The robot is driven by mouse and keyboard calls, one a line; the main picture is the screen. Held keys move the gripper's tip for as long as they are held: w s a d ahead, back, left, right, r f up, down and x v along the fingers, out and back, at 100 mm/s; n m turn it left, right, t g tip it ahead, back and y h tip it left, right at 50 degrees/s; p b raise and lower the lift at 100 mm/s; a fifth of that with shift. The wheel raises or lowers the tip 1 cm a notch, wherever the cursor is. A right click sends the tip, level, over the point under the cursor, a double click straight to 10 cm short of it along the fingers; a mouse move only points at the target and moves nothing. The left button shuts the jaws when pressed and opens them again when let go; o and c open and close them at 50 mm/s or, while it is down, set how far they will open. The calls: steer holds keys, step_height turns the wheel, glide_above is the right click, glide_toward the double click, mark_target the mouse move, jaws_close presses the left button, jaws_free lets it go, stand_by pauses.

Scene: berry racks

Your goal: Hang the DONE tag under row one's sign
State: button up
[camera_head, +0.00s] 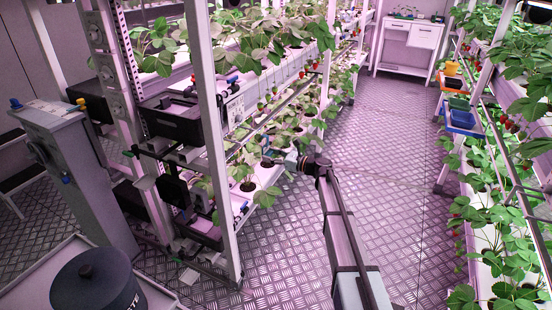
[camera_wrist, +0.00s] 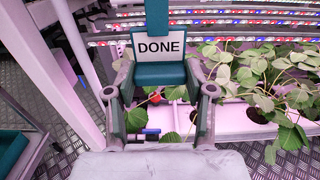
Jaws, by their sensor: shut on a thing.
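The DONE tag (camera_wrist: 160,74) is a teal piece with a white label reading DONE, and a teal strip rises from its top. It sits between the two fingers of my gripper (camera_wrist: 160,88) in the wrist view, upright and facing the camera. The fingers are shut on its sides.
The left rack (camera_head: 211,140) has a pale upright post and strawberry plants in white troughs (camera_wrist: 235,121). A right rack of plants (camera_head: 500,235) lines the aisle. The metal floor (camera_head: 385,165) between them is clear. A black bin (camera_head: 98,280) stands at the lower left.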

steer(key=f+b+x, duration=0.1)
steer(key=x, duration=0.7)
steer(key=shift+f+b, duration=0.25)
steer(key=shift+b, duration=0.05)
stand_by(0.4)
steer(key=o, duration=1.2)
steer(key=shift+c, duration=0.2)
steer(key=shift+s+d, duration=0.1)
steer(key=shift+d, duration=0.05)
